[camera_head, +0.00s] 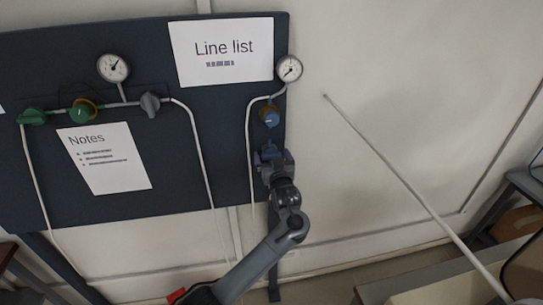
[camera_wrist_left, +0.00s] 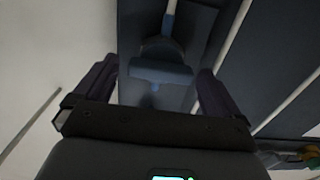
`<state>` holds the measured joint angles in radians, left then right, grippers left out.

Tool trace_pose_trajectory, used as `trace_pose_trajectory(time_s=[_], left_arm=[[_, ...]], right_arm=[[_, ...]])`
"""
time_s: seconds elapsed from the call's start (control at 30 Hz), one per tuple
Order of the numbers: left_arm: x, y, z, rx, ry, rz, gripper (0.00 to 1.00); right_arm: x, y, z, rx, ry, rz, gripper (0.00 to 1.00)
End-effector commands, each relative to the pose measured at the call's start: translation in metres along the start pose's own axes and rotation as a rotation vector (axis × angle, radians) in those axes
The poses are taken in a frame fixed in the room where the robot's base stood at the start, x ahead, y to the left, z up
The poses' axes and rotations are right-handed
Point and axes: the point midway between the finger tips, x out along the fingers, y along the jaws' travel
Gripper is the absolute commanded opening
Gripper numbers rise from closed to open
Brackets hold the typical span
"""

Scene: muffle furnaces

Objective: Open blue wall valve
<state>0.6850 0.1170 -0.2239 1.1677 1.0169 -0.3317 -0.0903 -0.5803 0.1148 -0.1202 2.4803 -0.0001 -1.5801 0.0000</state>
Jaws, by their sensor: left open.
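The blue wall valve (camera_head: 270,116) sits on the right part of the dark wall panel, under a small gauge and on a white pipe. In the left wrist view the blue valve (camera_wrist_left: 161,68) shows its wide handle crosswise, between the two fingers and beyond their tips. My left gripper (camera_head: 269,152) is just below the valve in the head view. Its fingers (camera_wrist_left: 153,77) are spread apart, one on each side of the handle, with a visible gap to each side. Nothing is held. The right gripper is not in view.
Paper sheets hang there. A thin white rod (camera_head: 400,186) crosses at the right, before bare wall.

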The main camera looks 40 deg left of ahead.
Motion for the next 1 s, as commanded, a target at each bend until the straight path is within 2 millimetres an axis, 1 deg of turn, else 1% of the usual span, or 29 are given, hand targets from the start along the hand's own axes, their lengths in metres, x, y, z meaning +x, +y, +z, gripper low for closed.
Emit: trace_pose_trajectory(time_s=[0.03,0.17,0.47,0.5,0.57,0.8,0.83,1.0], left_arm=[[0.0047,-0.0003,-0.0005,0.001,0.001,-0.001,0.98],[0.0110,-0.0007,-0.0002,0.000,0.000,-0.001,0.98],[0.0125,-0.0005,0.0001,-0.001,0.000,0.000,0.98],[0.0124,-0.0005,0.0001,-0.001,0.000,0.000,0.95],[0.0124,-0.0004,0.0001,0.000,0.000,0.000,0.86],[0.0122,-0.0004,0.0002,0.000,0.000,0.000,0.49],[0.0122,-0.0004,0.0002,0.000,0.000,0.000,0.47],[0.0121,-0.0003,-0.0006,0.009,-0.001,0.000,0.47]], right_arm=[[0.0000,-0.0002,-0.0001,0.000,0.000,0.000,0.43],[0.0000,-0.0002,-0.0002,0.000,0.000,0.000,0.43],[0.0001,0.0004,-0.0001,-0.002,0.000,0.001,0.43],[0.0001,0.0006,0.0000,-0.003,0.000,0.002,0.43],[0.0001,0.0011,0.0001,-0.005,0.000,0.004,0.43],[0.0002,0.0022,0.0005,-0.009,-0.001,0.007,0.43],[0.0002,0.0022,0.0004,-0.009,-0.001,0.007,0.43],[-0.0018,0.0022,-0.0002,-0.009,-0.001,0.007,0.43]])
